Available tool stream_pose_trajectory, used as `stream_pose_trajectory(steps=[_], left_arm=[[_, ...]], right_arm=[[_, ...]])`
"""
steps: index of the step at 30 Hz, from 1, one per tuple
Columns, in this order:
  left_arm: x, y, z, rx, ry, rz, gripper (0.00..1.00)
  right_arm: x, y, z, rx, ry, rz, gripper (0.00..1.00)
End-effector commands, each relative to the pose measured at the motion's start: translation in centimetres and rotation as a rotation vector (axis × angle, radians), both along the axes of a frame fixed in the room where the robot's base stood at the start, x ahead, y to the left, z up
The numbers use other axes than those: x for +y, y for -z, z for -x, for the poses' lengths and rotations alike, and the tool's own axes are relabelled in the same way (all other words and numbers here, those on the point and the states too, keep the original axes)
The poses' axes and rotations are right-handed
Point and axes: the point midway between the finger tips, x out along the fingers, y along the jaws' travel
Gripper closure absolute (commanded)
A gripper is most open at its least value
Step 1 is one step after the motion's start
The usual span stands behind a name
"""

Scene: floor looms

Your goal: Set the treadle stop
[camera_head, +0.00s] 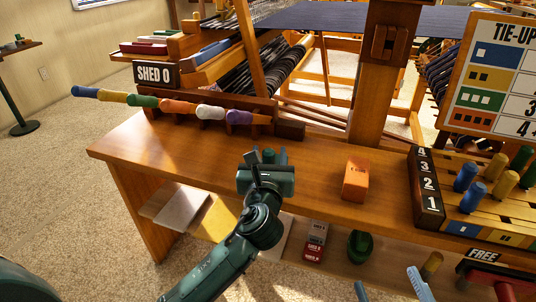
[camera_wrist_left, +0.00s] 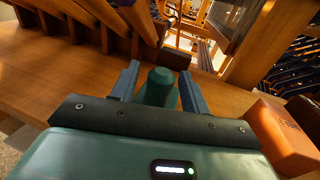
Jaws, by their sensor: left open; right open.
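No part can be told for sure as the treadle stop. A dark green upright peg (camera_head: 268,155) stands over the bench (camera_head: 320,190). My left gripper (camera_head: 266,161) is open, with its fingers on either side of the peg. In the left wrist view the green peg (camera_wrist_left: 157,88) shows between the two blue-grey fingers, with small gaps, so it does not look gripped. Its lower part is hidden by the gripper. A "FREE" sign (camera_head: 484,254) stands above a dark red part (camera_head: 494,279) at bottom right.
An orange block (camera_head: 356,180) sits right of the left gripper. A numbered rack (camera_head: 427,187) with blue, yellow and green pegs stands further right. Several coloured handles (camera_head: 170,106) line the back left. A green object (camera_head: 359,246) lies on the lower shelf. The bench's left end is clear.

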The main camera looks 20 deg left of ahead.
Motion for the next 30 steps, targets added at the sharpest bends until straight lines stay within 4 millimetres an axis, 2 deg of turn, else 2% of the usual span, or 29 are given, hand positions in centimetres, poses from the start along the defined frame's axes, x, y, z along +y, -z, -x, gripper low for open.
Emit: stream_pose_trajectory(steps=[2, 19, 27, 30], left_arm=[[-0.01, -0.01, 0.00, 0.000, 0.000, 0.000, 0.54], [0.00, 0.00, -0.02, 0.000, 0.000, 0.000, 1.00], [0.01, -0.05, -0.10, -0.001, 0.000, 0.000, 1.00], [-0.04, -0.28, -0.84, -0.001, 0.000, -0.002, 1.00]], right_arm=[[0.01, 0.05, 0.04, 0.002, 0.000, 0.000, 0.33], [0.03, 0.26, 0.18, 0.011, 0.002, -0.003, 0.33], [0.03, 0.22, 0.18, 0.012, 0.003, -0.003, 0.33], [0.03, -0.21, 0.18, 0.009, 0.003, 0.003, 0.33]])
